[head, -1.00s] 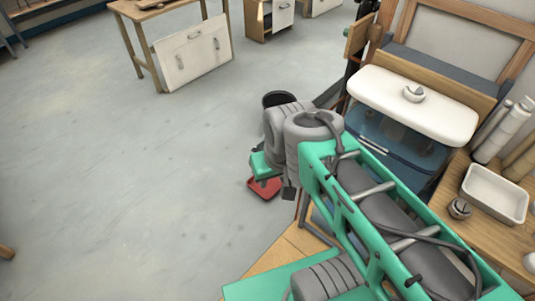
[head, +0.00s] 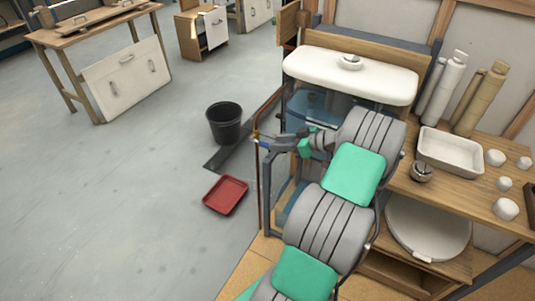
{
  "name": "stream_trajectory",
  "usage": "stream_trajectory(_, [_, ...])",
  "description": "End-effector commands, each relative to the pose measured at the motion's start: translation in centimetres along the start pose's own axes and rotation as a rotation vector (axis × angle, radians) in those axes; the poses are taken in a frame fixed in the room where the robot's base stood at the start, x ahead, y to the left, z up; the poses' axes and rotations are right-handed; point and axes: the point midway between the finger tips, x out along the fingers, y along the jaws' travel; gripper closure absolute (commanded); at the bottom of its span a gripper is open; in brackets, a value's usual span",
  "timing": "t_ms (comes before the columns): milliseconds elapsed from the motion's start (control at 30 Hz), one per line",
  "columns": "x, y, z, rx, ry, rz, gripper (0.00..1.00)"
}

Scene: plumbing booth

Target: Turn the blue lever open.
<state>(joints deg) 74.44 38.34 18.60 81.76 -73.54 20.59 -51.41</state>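A small blue lever (head: 262,141) shows at the top of a thin copper-coloured pipe (head: 258,185), at the left side of a dark stand. A small yellowish part sits beside it. My gripper (head: 272,143) reaches left from the end of my green and grey arm, and its dark fingertips are at or very close to the lever. The fingers are small in the picture and partly overlap the lever. I cannot tell whether they touch it or how far apart they are.
A white cistern (head: 350,82) stands above a bluish clear tank (head: 305,108) behind my arm. A wooden bench (head: 470,190) with a white tray (head: 452,150) and rolls is at right. A black bucket (head: 224,122) and red tray (head: 226,195) lie on the open floor at left.

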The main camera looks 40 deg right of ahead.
Motion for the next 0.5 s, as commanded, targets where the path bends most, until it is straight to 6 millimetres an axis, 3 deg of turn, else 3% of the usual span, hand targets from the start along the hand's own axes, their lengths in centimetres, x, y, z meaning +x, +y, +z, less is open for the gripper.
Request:
stream_trajectory(33, [-0.7, 0.7, 1.2, -0.006, 0.031, 0.017, 0.64])
stream_trajectory(167, [-0.4, 1.0, 1.4, -0.020, 0.059, 0.024, 0.64])
stream_trajectory(500, [5.5, 1.1, 1.0, -0.017, 0.055, 0.022, 0.64])
